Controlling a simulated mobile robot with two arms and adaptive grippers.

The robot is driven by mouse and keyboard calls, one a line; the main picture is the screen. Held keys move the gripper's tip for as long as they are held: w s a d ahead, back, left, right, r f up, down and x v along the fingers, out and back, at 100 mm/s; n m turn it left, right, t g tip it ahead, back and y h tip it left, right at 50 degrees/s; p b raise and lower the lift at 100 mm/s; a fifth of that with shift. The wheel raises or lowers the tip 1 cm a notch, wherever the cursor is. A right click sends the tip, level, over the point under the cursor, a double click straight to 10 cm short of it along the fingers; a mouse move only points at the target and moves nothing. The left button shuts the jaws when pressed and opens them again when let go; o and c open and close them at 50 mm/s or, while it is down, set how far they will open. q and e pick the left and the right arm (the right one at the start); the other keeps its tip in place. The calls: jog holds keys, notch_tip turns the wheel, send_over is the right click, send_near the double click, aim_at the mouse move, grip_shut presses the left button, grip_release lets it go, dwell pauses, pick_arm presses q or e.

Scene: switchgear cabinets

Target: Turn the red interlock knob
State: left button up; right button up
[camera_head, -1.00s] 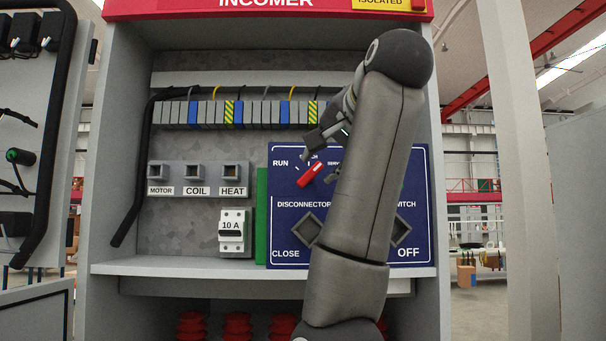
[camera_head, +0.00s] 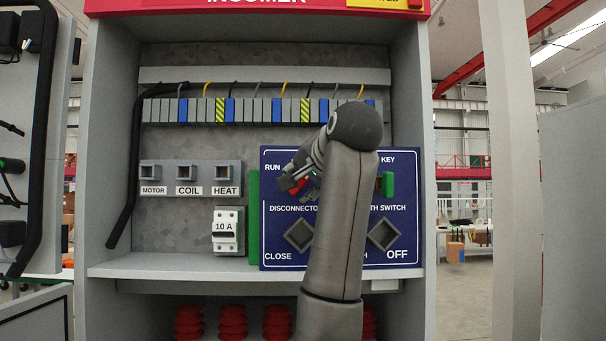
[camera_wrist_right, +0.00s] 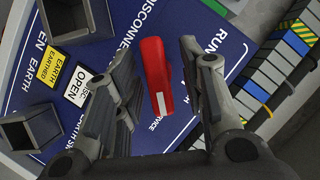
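The red interlock knob (camera_wrist_right: 156,76) is on the blue panel (camera_wrist_right: 60,75), between the two open fingers of my right gripper (camera_wrist_right: 158,95) in the right wrist view. Gaps show on both sides of the knob, so the fingers look apart from it. In the head view my right gripper (camera_head: 299,182) is at the upper left of the panel (camera_head: 283,254), near the RUN label, with a bit of red showing among its fingers. My right arm hides the middle of the panel. My left gripper is not in view.
Two square sockets sit low on the panel, one left (camera_head: 299,236) and one right (camera_head: 384,234) of my arm. A green key piece (camera_head: 388,185) is at the upper right. A 10 A breaker (camera_head: 228,231) stands left. A shelf edge (camera_head: 150,269) runs below.

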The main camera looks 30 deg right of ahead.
jog(key=shift+d, duration=0.1)
jog(key=shift+c, duration=0.3)
jog(key=c, duration=0.7)
grip_shut()
jog(key=shift+n, duration=0.4)
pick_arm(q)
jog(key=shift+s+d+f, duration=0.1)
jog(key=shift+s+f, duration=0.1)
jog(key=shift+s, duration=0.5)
